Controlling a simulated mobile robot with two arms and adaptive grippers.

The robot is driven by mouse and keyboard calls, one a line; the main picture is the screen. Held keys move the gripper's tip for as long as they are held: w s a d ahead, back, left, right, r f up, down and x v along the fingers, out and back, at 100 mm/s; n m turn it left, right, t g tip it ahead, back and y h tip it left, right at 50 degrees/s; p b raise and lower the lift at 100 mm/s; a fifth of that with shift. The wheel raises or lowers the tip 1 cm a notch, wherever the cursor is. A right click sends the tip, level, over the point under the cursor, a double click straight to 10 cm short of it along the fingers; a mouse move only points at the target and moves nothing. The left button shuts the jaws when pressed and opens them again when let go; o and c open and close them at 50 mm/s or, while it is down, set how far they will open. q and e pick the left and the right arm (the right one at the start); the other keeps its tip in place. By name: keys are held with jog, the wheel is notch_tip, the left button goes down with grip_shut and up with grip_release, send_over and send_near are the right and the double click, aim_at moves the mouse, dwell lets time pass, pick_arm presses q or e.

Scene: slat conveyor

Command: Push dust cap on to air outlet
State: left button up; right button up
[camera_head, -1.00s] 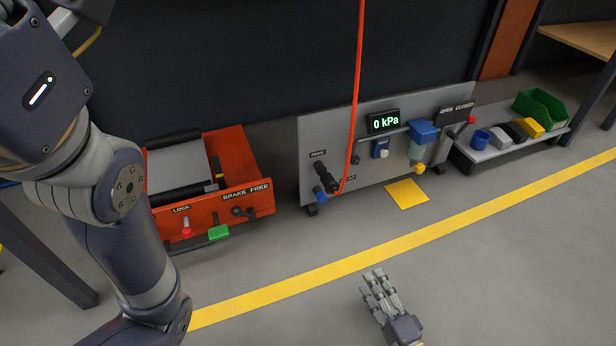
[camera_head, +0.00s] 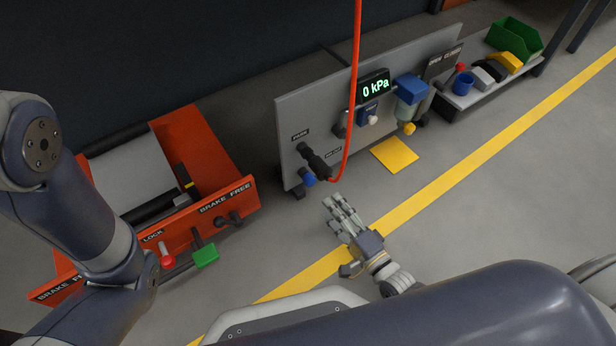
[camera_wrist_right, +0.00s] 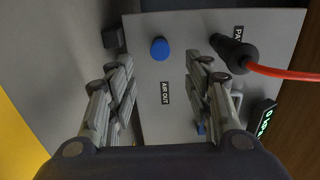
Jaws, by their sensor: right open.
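The blue dust cap (camera_head: 309,178) is low on the left part of the grey panel, under the black hose connector. In the right wrist view the cap (camera_wrist_right: 160,49) shows face-on as a round blue disc beside the AIR OUT label (camera_wrist_right: 165,93). The outlet itself is not visible, and I cannot tell how far the cap sits on it. My right gripper (camera_head: 334,204) is open and empty in front of the panel, pointing at it. In the wrist view the cap lies between its spread fingers, beyond them and not touching. My left gripper is out of view.
The black connector (camera_head: 315,162) with the red hose (camera_head: 353,100) is close beside the cap. The grey panel (camera_head: 290,120) carries a display reading 0 kPa (camera_head: 375,88). A red brake unit (camera_head: 190,140) stands left, and a low shelf (camera_head: 470,92) with bins right.

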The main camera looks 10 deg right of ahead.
aim_at(312, 184)
jog(key=shift+b+x, duration=1.3)
jog(key=shift+x, duration=3.25)
grip_shut()
jog(key=shift+p+v, duration=1.2)
jog(key=shift+v, duration=1.8)
